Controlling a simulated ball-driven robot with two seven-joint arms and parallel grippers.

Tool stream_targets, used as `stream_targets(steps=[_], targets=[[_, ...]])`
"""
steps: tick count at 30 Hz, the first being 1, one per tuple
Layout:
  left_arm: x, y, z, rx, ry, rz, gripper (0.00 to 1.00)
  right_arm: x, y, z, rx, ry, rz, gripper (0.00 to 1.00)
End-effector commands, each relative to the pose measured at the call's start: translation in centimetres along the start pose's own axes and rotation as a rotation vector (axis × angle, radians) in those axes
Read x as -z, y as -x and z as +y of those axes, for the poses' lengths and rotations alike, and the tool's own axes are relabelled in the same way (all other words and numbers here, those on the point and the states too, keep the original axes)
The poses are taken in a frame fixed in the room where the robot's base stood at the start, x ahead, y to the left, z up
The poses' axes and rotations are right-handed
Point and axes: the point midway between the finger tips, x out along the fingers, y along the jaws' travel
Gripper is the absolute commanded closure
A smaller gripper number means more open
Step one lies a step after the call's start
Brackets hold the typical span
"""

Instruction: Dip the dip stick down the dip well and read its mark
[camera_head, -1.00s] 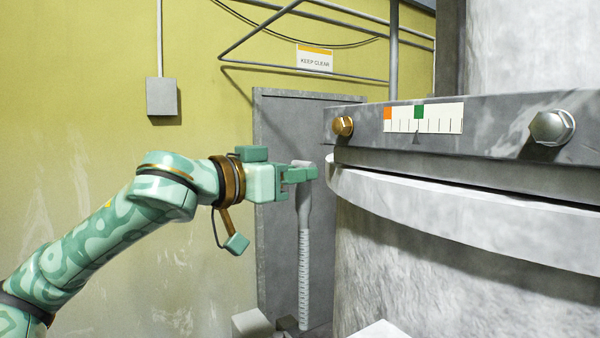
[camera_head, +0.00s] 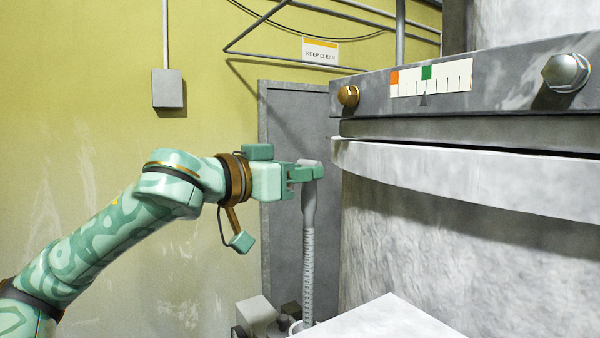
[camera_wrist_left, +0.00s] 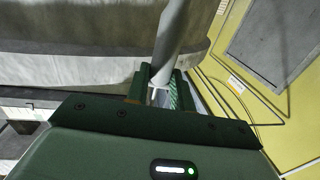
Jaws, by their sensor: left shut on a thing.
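The dip stick (camera_head: 308,250) is a grey rod with ring marks along its lower length and a thicker handle. My left gripper (camera_head: 306,174) is shut on its handle near the top, and the stick hangs about upright. In the left wrist view the stick's grey handle (camera_wrist_left: 174,35) shows between my fingers (camera_wrist_left: 160,88). A pale round rim (camera_head: 295,328), likely the dip well, shows at the bottom edge of the head view. The stick's lower end meets this rim; I cannot tell how far inside it is. My right gripper is not in view.
A large grey press body (camera_head: 430,245) with a projecting ledge stands close right of the stick. A pale flat block top (camera_head: 390,322) is in front, right of the rim. A grey box (camera_head: 256,312) stands left of the rim. A scale plate (camera_head: 432,81) is on the beam.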

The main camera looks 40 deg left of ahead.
Motion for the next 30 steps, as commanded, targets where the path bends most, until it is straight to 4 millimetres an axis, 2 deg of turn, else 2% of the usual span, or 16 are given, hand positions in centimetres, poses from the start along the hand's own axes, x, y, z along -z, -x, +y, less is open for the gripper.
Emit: stream_targets(steps=[22, 30], targets=[[0.05, -0.02, 0.04, 0.0, 0.0, 0.001, 0.97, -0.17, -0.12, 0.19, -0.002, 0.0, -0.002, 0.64], [-0.52, -0.03, 0.04, 0.0, 0.0, 0.0, 0.97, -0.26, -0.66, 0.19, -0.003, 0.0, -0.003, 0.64]])
